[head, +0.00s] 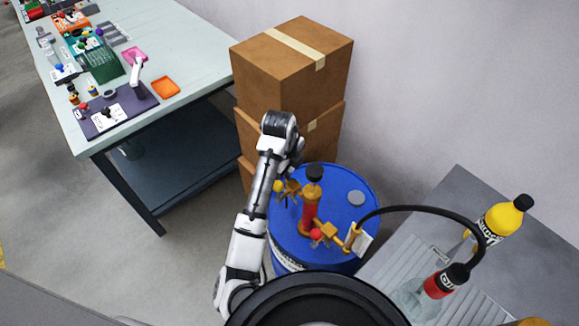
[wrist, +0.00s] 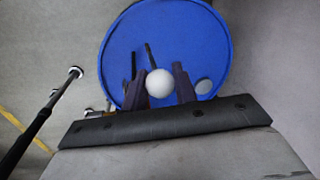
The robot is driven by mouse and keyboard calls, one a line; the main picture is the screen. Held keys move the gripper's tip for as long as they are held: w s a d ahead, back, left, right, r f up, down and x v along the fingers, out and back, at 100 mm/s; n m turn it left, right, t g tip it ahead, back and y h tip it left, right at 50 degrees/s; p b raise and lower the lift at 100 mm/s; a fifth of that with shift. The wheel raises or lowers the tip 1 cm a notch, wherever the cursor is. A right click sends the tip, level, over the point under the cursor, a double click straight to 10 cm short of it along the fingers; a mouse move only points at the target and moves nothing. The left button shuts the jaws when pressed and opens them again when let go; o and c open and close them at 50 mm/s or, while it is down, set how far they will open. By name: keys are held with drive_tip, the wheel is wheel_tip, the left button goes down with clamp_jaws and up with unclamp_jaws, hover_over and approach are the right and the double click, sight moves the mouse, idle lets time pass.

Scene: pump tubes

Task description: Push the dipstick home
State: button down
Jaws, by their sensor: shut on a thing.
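A pale round knob (wrist: 160,84), which looks like the dipstick's top, sits between the dark fingers of my gripper (wrist: 161,77) in the wrist view. In the head view my gripper is over the drum's far left part, mostly hidden by my own wrist. The red pump (head: 309,208) with its black top stands upright on the drum. How far the dipstick sits in cannot be told.
Brown cardboard boxes (head: 290,75) are stacked behind the drum. A yellow bottle (head: 503,220) stands on the grey bench. A cluttered table (head: 190,50) is at left.

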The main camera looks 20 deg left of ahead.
drive_tip(key=shift+f, duration=0.1)
wheel_tip(320, 180, down, 3)
drive_tip(key=b, duration=0.3)
drive_tip(key=shift+f, duration=0.15)
drive_tip(key=c, duration=1.1)
unclamp_jaws()
drive_tip(key=shift+c, duration=0.2)
wheel_tip(320, 180, up, 14)
drive_tip(key=s+a+p, duration=0.1)
drive_tip(key=s+p, duration=0.1)
drive_tip(key=shift+s+f, duration=0.15)
drive_tip(key=shift+s, duration=0.1)
